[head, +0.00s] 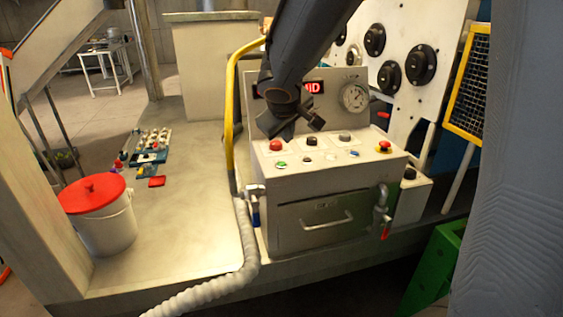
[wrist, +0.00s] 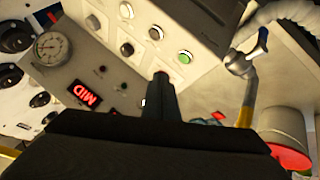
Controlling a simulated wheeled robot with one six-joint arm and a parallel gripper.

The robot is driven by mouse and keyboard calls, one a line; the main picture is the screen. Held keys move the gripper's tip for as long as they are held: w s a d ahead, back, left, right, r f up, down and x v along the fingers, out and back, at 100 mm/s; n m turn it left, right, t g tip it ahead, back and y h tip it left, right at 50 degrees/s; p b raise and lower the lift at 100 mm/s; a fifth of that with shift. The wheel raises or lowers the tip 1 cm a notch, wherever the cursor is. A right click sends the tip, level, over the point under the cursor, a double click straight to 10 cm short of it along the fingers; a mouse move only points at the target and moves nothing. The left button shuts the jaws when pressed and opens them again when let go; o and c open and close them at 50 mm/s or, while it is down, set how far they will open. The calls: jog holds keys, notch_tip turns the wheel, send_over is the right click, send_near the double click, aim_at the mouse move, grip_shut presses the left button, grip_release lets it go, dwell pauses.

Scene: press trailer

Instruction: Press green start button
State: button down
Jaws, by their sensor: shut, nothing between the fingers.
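The green start button (head: 281,164) is a small round button in a pale ring, at the front left of the control box's sloped top. It also shows in the wrist view (wrist: 185,57), right of my fingertips and uncovered. My gripper (head: 274,130) hangs above the back left of the box top, near the red button (head: 276,145). In the wrist view my gripper (wrist: 161,78) is shut, with its dark fingers together and empty. The fingertips appear apart from the green button. Their exact height above the panel is hard to tell.
Other buttons, including a black one (head: 310,141) and a grey one (head: 344,137), sit close by. A red emergency stop (head: 383,147) is at the right. A gauge (head: 354,97) and red display stand behind. A yellow pipe (head: 231,110) rises at the box's left.

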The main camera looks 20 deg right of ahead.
jog(key=shift+w+a+r+n+t, duration=0.2)
jog(key=shift+w+a+r+t, duration=0.05)
jog(key=shift+w+r, duration=0.4)
jog(key=shift+w+a+r+n+t, duration=0.2)
jog(key=shift+w+a+r+t, duration=0.05)
jog(key=shift+w+r, duration=0.35)
jog(key=shift+f, duration=0.1)
jog(key=b, duration=0.5)
send_over(281, 168)
notch_tip(281, 168, down, 6)
jog(key=shift+w+d+f, duration=0.1)
notch_tip(281, 168, down, 2)
jog(key=b, duration=0.2)
jog(key=shift+f+b, duration=0.2)
jog(key=shift+b, duration=0.1)
jog(key=shift+f+b, duration=0.85)
jog(key=shift+b, duration=0.4)
dwell(1.4)
jog(key=shift+r, duration=0.1)
jog(key=shift+r+p, duration=0.6)
jog(key=shift+r, duration=0.15)
